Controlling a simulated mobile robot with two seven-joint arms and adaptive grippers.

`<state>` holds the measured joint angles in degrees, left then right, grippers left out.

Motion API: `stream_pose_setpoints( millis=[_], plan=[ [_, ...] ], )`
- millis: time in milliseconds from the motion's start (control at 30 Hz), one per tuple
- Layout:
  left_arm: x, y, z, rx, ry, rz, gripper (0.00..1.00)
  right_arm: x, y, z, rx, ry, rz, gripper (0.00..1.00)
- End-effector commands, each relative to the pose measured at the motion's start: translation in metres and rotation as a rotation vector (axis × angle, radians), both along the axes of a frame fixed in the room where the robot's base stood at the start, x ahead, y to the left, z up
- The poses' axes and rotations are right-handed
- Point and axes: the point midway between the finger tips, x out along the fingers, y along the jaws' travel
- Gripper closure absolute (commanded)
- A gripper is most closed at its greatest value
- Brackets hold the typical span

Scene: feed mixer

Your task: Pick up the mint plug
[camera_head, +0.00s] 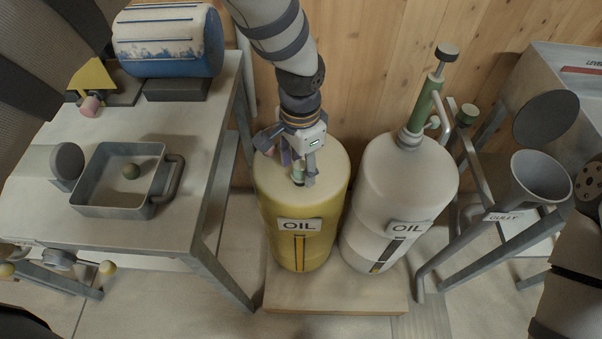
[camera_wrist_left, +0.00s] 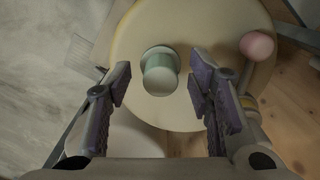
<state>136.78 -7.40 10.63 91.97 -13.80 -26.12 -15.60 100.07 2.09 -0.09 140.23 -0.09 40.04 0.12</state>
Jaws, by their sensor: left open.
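The mint plug (camera_head: 299,169) is a short pale green cylinder on the top of the yellow oil drum (camera_head: 274,222). In the left wrist view the plug (camera_wrist_left: 160,73) stands in a light round collar on the cream drum top (camera_wrist_left: 135,35). My left gripper (camera_head: 294,166) comes down from above over the drum. Its two fingers (camera_wrist_left: 160,88) are spread apart, with the plug showing between and slightly beyond the tips. No finger visibly touches the plug. My right gripper does not show.
A white oil drum (camera_head: 397,191) with a green hand pump (camera_head: 426,103) stands close on the right. Both drums stand on a wooden board (camera_head: 335,297). A table (camera_head: 118,240) with a grey tray (camera_head: 112,211) is on the left. A pink knob (camera_wrist_left: 257,46) is beside the right finger.

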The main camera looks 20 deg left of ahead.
Motion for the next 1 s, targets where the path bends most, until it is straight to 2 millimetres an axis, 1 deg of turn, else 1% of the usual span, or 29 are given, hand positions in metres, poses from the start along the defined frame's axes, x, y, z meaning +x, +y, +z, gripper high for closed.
stream_pose_setpoints(
  millis=[33,100,300,333,367,400,467,500,733,833,933,1000],
  plan=[
    [-0.001,0.000,-0.010,0.001,0.004,-0.001,0.53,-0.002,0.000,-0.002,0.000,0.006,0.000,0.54],
    [-0.001,0.000,-0.015,0.001,0.002,-0.001,0.53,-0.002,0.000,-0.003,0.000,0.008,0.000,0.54],
    [0.000,0.000,-0.015,0.000,-0.001,0.000,0.53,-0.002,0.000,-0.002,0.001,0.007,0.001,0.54],
    [0.000,0.000,-0.015,0.000,-0.001,0.000,0.57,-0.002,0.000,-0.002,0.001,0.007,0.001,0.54],
    [0.000,0.000,-0.015,0.001,-0.001,0.000,0.64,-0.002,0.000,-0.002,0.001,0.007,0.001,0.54],
    [0.000,0.000,-0.014,0.001,-0.001,0.000,0.73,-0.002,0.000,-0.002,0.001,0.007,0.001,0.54],
    [0.000,0.000,-0.014,0.001,-0.001,0.000,0.87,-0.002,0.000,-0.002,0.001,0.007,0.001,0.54],
    [0.000,0.000,-0.014,0.001,-0.001,0.000,0.96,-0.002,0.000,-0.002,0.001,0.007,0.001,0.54],
    [0.000,0.000,-0.014,0.001,-0.001,0.000,0.96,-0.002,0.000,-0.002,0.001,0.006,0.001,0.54],
    [0.001,0.000,-0.010,0.000,-0.001,0.000,0.96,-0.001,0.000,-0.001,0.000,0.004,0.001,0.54],
    [0.001,0.000,0.003,-0.001,-0.006,0.001,0.96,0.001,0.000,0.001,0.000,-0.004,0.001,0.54],
    [0.002,0.000,0.019,-0.001,-0.008,0.002,0.96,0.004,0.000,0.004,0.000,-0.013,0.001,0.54]
  ],
)
